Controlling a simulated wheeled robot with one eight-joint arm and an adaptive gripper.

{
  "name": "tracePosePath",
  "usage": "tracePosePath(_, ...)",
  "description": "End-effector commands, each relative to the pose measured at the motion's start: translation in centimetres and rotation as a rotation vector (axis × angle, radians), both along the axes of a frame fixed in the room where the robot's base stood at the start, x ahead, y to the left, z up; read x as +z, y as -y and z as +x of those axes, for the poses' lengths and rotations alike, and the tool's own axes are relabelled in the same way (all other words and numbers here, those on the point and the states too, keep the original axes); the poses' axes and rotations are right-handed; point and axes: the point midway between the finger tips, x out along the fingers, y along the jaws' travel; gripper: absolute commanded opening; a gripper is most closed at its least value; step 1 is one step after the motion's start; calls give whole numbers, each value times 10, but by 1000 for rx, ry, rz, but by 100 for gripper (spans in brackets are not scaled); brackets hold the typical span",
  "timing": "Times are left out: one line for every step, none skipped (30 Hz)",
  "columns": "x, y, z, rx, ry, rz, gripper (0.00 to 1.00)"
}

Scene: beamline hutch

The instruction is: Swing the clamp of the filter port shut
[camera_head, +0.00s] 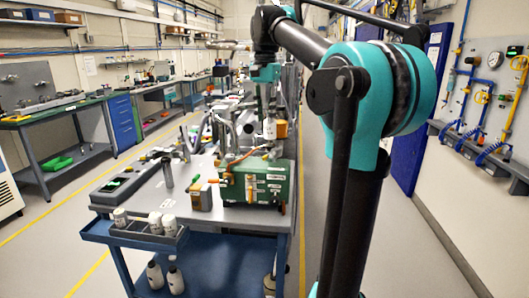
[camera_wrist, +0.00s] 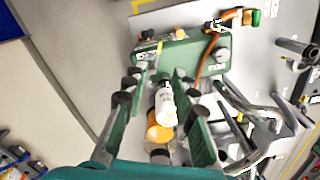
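A white labelled cylinder (camera_wrist: 166,104) with an orange body (camera_wrist: 158,132) lies between my fingers in the wrist view. It appears to be the filter port, but I cannot make out its clamp or whether that is open. In the head view the white part (camera_head: 269,128) and orange part (camera_head: 281,129) show just behind the green box. My gripper (camera_wrist: 160,80) has its two green fingers spread, one on each side of the cylinder, with space visible between. In the head view my gripper (camera_head: 266,112) points down above the bench; its fingertips are hard to separate from the equipment.
A green box (camera_head: 258,184) with orange-handled parts stands on the bench (camera_head: 240,214) nearby; it also shows in the wrist view (camera_wrist: 190,58). Metal pipes (camera_wrist: 262,115) crowd the right of my gripper. Floor is clear to the left.

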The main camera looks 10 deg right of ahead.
Motion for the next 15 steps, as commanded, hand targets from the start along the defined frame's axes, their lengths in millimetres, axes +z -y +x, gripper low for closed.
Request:
tracePosePath(-11, 0, 0, 0, 0, 0, 27)
tracePosePath(-17, 0, 0, 0, 0, 0, 27)
tracePosePath(-25, 0, 0, 0, 0, 0, 27)
tracePosePath(-31, 0, 0, 0, 0, 0, 27)
tracePosePath(-37, 0, 0, 0, 0, 0, 27)
tracePosePath(-45, 0, -1, 0, 0, 0, 27)
tracePosePath(-51, 0, 0, 1, 0, 0, 27)
tracePosePath(-57, 0, 0, 1, 0, 0, 27)
tracePosePath(-65, 0, 0, 1, 0, 0, 27)
tracePosePath(-71, 0, 0, 1, 0, 0, 27)
tracePosePath(-77, 0, 0, 1, 0, 0, 27)
tracePosePath(-84, 0, 0, 1, 0, 0, 27)
tracePosePath(-90, 0, 0, 1, 0, 0, 27)
tracePosePath(-95, 0, 0, 1, 0, 0, 27)
tracePosePath(-101, 0, 0, 1, 0, 0, 27)
